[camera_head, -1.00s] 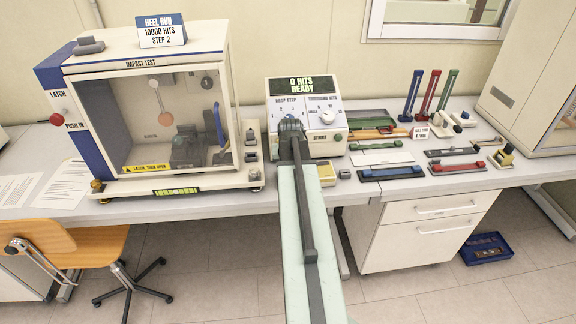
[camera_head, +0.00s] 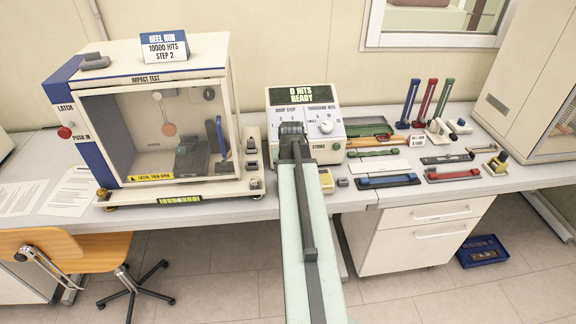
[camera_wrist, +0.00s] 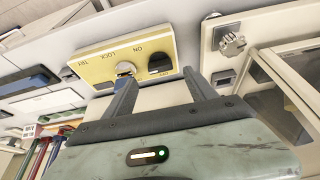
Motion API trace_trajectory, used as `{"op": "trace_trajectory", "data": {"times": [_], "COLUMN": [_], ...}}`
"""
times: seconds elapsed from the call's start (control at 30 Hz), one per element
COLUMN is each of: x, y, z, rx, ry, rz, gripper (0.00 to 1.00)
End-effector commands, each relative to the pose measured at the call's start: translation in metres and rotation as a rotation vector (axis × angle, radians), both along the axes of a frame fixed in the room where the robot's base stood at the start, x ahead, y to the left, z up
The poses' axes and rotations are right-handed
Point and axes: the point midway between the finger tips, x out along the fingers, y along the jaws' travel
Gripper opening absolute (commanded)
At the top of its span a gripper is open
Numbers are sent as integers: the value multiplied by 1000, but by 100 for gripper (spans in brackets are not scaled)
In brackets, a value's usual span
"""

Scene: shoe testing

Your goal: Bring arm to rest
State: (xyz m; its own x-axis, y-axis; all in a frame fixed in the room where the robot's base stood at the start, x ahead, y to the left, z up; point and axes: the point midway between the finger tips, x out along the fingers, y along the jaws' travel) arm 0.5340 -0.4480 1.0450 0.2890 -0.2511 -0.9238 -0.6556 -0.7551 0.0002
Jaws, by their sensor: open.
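My gripper (camera_wrist: 160,92) is open in the wrist view, with two dark fingers apart and nothing between them. In the head view my pale green arm reaches forward over the bench edge towards the control box (camera_head: 306,95), whose screen reads "0 HITS READY". The arm hides part of that box, and the fingers cannot be made out there.
The impact test cabinet (camera_head: 150,80) stands left of my arm on the bench (camera_head: 235,208). Coloured bars and trays, including a blue tray (camera_head: 388,181), crowd the bench to the right. An orange chair (camera_head: 85,250) and a drawer unit (camera_head: 420,238) stand below.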

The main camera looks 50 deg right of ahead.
Motion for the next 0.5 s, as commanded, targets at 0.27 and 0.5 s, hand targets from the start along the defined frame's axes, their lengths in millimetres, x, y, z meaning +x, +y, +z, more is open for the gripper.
{"op": "trace_trajectory", "data": {"times": [0.27, 0.5], "x": [-7, -7], "y": [5, 5], "z": [20, 19], "rx": [0, 0], "ry": [0, 0], "rz": [0, -1], "gripper": [65, 65]}}
